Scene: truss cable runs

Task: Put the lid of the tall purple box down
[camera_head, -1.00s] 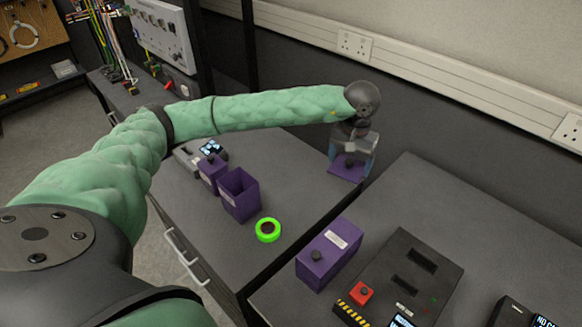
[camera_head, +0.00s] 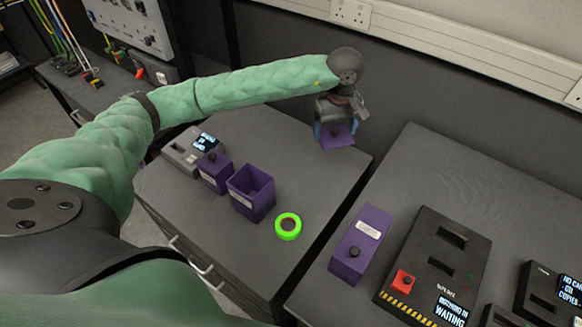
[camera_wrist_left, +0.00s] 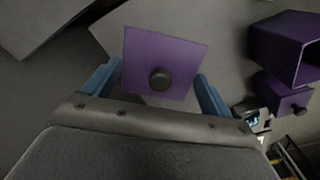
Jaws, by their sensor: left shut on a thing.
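The lid (camera_head: 337,138), a flat purple plate with a black knob, is held in my left gripper (camera_head: 335,128) over the back right part of the left bench. In the left wrist view the lid (camera_wrist_left: 165,50) sits between the two blue fingers, its knob towards the camera. Whether its underside touches the bench, I cannot tell. The tall purple box (camera_head: 262,200) stands open on the bench, left of and nearer than the gripper. The box also shows at the right of the left wrist view (camera_wrist_left: 280,42). My right gripper is out of view.
A smaller purple box with a knob (camera_head: 214,174) and a grey device with a screen (camera_head: 183,157) stand left of the open box. A green ring of tape (camera_head: 288,238) lies nearer. A long purple box (camera_head: 350,262) and a black panel (camera_head: 425,285) are on the right bench.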

